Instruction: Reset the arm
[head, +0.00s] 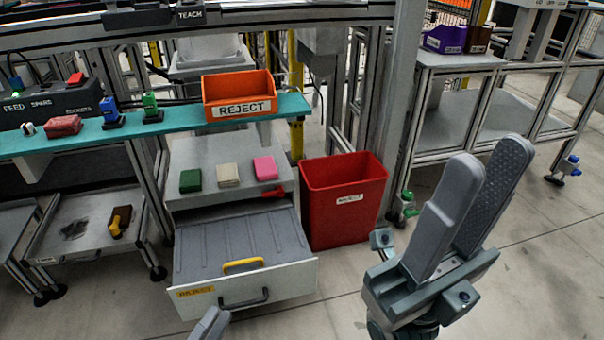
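My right gripper (490,158) is large in the right foreground, pointing up over the floor. Its two grey fingers stand apart with nothing between them. Only a grey fingertip of my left gripper (210,325) shows at the bottom edge, in front of the drawer; the rest is out of frame, so its opening cannot be told.
An orange REJECT bin (240,88) sits on a teal ledge (200,114). A red bin (345,210) stands right of the drawer.

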